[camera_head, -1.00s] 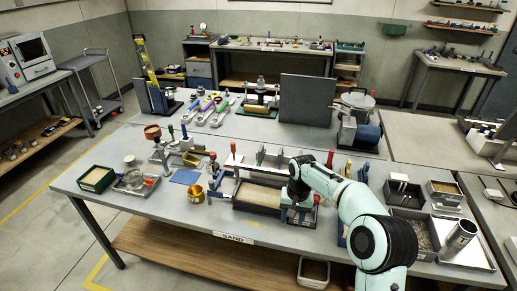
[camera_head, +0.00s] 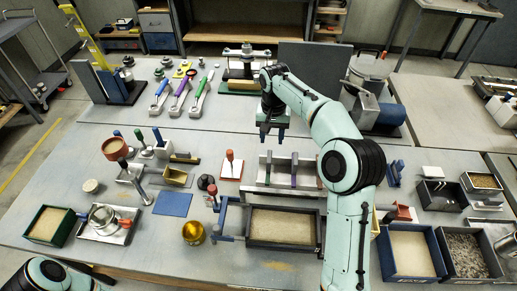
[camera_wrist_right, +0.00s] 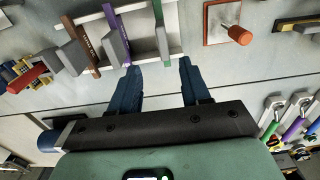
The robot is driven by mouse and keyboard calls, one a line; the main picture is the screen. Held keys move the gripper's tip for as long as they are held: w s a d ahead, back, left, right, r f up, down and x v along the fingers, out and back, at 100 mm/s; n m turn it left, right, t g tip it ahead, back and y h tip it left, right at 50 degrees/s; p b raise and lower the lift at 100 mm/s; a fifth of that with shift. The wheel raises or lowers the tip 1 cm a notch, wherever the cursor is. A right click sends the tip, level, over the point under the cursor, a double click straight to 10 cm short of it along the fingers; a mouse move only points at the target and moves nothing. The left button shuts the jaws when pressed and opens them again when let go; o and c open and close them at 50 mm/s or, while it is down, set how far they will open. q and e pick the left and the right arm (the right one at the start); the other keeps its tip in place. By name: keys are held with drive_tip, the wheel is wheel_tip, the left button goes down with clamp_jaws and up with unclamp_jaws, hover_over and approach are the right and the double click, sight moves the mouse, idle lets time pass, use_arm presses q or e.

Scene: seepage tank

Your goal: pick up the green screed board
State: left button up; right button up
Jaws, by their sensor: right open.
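The green screed board (camera_wrist_right: 160,32) stands in a pale rack beside a purple board (camera_wrist_right: 109,30) and a brown board (camera_wrist_right: 82,46). In the head view, the green board (camera_head: 268,168) is at the left end of the rack, with the purple board (camera_head: 293,170) to its right. My right gripper (camera_head: 273,134) is open and empty, just beyond the rack. In the right wrist view, its fingers (camera_wrist_right: 160,68) point towards the green board's end, apart from it. My left gripper is out of view; only part of my left arm shows at bottom left.
A sand-filled box (camera_head: 284,227) stands in front of the rack. A red-handled tool on a square plate (camera_head: 231,165) is left of the rack. A large dark panel (camera_head: 315,70) stands behind the right arm.

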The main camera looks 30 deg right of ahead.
sight(269, 156)
drive_tip(key=f, duration=0.7)
drive_tip(key=shift+s, duration=0.25)
drive_tip(key=shift+w+a+f, duration=0.1)
drive_tip(key=shift+w+f, duration=0.1)
drive_tip(key=shift+f, duration=1.35)
drive_tip(key=shift+w+a+f, duration=0.1)
drive_tip(key=shift+w+f, duration=0.1)
drive_tip(key=shift+f, duration=1.35)
clamp_jaws()
